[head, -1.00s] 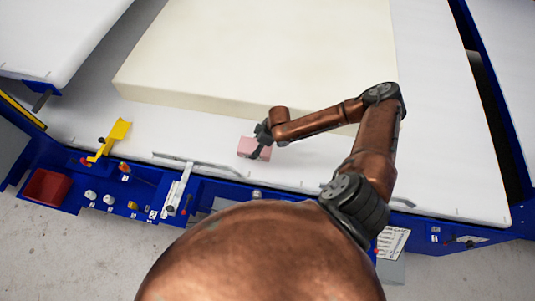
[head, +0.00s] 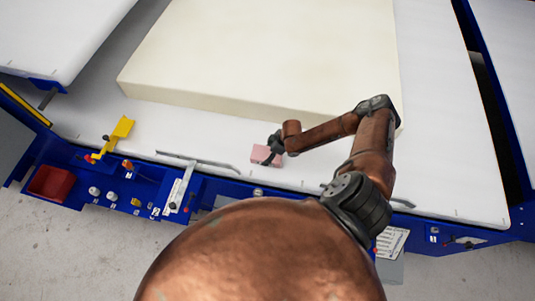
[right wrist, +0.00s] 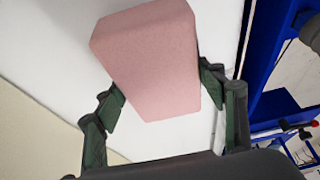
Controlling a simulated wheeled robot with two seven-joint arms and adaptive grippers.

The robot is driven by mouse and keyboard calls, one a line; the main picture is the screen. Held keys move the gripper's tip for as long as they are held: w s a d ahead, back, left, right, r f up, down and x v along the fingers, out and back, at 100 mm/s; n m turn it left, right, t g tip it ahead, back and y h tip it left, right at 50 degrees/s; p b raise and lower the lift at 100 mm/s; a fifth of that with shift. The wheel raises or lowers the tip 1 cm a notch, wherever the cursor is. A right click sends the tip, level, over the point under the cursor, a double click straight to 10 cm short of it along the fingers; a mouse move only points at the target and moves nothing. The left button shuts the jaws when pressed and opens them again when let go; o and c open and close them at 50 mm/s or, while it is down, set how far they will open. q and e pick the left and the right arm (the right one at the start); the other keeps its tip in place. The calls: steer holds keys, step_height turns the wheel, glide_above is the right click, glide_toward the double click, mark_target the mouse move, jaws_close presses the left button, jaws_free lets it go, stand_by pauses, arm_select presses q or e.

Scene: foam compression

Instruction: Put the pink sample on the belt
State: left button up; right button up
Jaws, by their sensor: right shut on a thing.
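The pink sample (head: 264,154) is a small pink block in the head view, over the white belt (head: 230,140) near its front edge. My right gripper (head: 275,147) is shut on it. In the right wrist view the pink sample (right wrist: 148,60) sits between the two fingers of my right gripper (right wrist: 165,100). I cannot tell whether the block touches the belt or is held just above it. My left gripper is not in view.
A large cream foam slab (head: 270,60) lies on the belt just behind the gripper. A yellow lever (head: 118,133), a red bin (head: 52,183) and knobs stand on the blue front frame (head: 120,185). White belt to the right of my arm is clear.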

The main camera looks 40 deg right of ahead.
steer(key=shift+f, duration=0.1)
steer(key=o, duration=0.8)
steer(key=v, duration=1.2)
